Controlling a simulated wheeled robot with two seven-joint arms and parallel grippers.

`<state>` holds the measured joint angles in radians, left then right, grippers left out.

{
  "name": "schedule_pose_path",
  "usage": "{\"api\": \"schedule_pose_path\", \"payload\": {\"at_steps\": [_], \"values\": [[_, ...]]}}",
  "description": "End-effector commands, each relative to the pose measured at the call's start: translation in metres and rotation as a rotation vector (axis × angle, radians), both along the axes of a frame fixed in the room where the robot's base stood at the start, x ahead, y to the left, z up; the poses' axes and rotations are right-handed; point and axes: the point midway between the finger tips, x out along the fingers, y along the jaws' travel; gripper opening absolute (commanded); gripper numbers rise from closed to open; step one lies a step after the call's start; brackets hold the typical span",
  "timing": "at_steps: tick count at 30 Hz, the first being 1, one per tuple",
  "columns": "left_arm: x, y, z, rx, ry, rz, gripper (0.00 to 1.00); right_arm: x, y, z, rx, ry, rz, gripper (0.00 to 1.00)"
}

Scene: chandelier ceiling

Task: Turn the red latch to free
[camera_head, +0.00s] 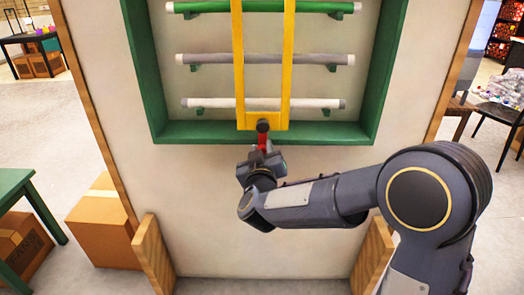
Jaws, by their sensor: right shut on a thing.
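The red latch (262,142) shows as a small red piece below a black round knob, at the bottom of a yellow two-bar frame (240,75). The yellow frame stands upright in front of a green shelf box (157,75). My right gripper (263,154) comes up from below and is shut on the red latch. The gripper and wrist hide the latch's lower part, so its exact angle is hard to tell. My left gripper is not in view.
Horizontal tubes (205,59) rest on green brackets behind the yellow bars. Wooden feet (152,252) brace the panel below. A cardboard box (102,225) and a green table (15,185) stand left. A dark chair (500,115) stands right.

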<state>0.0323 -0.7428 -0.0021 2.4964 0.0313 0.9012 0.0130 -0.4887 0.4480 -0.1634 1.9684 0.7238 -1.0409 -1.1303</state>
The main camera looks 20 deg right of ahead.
Motion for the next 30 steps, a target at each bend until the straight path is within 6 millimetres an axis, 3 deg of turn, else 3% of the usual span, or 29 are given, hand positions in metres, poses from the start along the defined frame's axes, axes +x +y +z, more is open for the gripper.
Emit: {"api": "schedule_pose_path", "payload": {"at_steps": [14, 30], "values": [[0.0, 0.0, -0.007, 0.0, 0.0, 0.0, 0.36, 0.0, 0.0, -0.002, 0.097, -0.027, 0.0, 0.06], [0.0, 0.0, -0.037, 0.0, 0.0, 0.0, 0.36, -0.001, -0.002, -0.003, 0.554, -0.159, 0.0, 0.06]]}}
